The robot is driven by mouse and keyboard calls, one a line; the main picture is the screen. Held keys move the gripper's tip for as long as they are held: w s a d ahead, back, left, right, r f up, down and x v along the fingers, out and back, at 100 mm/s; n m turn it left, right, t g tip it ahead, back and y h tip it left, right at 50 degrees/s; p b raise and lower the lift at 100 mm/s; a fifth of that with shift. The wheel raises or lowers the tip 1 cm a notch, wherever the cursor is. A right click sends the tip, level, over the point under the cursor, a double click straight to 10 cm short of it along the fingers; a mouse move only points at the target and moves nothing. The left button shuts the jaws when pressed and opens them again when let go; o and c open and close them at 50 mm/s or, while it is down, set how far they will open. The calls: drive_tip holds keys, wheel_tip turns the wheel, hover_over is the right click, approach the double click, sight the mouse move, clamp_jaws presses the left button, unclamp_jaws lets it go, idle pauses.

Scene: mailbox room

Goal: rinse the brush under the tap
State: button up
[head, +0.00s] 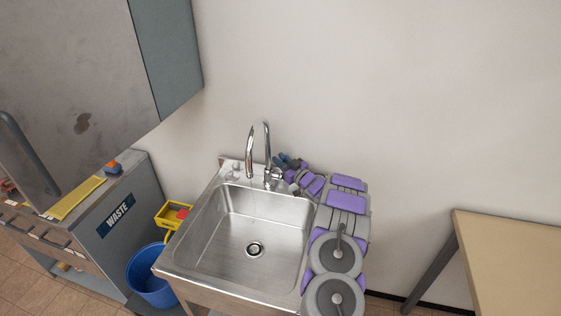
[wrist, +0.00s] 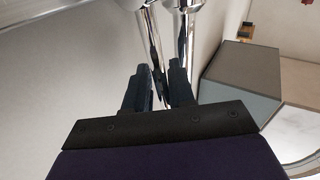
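The chrome tap (head: 250,150) stands at the back of the steel sink (head: 225,235), its spout curving over the basin. A faint thin streak shows below the spout; I cannot tell if it is water. My gripper (head: 286,163) is at the tap's right side, by its base. In the wrist view my gripper (wrist: 159,68) has its two dark fingers a little apart, and chrome parts of the tap (wrist: 150,30) show between and beyond them. I cannot tell whether the fingers touch the tap. I cannot make out a brush for certain.
A small orange and blue object (head: 112,167) and a yellow strip (head: 75,198) lie on the grey waste cabinet (head: 130,200). A yellow bin (head: 172,222) holds something red. A blue bucket (head: 150,290) stands on the floor. A tan table (head: 510,260) is at right.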

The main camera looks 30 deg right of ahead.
drive_tip(key=shift+s+a, duration=0.1)
drive_tip(key=shift+a, duration=0.1)
drive_tip(key=s+d+f+p, duration=0.1)
drive_tip(key=s+d+p, duration=0.1)
drive_tip(key=s, duration=1.5)
drive_tip(key=shift+d+f+p, duration=0.2)
drive_tip(key=shift+d+p, duration=0.15)
drive_tip(key=shift+p, duration=0.15)
drive_tip(key=shift+w, duration=0.1)
